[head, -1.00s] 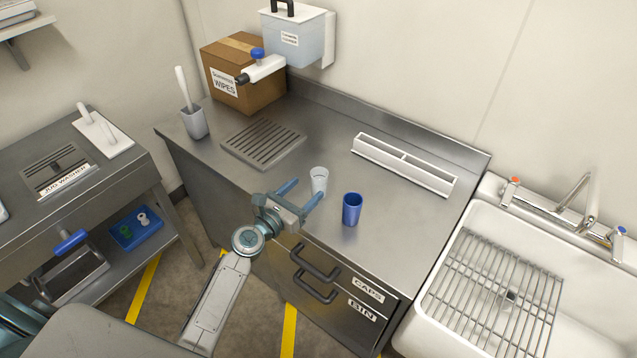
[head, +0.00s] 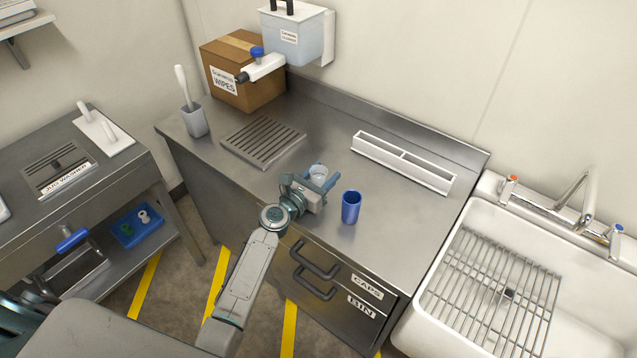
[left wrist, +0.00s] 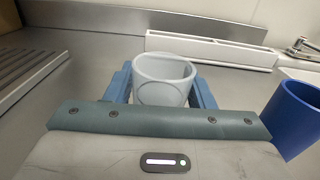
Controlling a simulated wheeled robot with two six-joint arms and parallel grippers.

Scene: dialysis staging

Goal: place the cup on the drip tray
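A pale translucent cup (head: 318,171) stands upright on the steel counter; it also shows in the left wrist view (left wrist: 164,80). My left gripper (head: 319,180) is at the cup, with one blue finger on each side of it. In the left wrist view the fingers (left wrist: 162,88) look open, with slim gaps beside the cup; its lower part is hidden by the gripper body. The slotted drip tray (head: 263,143) lies bare on the counter, to the left of the cup. My right gripper is not in view.
A blue cup (head: 351,207) stands close to the right of my left gripper. A white divided holder (head: 404,163) lies behind. A dispenser (head: 262,68), a wipes box (head: 243,72) and a brush pot (head: 194,121) stand at the back left. The sink (head: 440,310) is at right.

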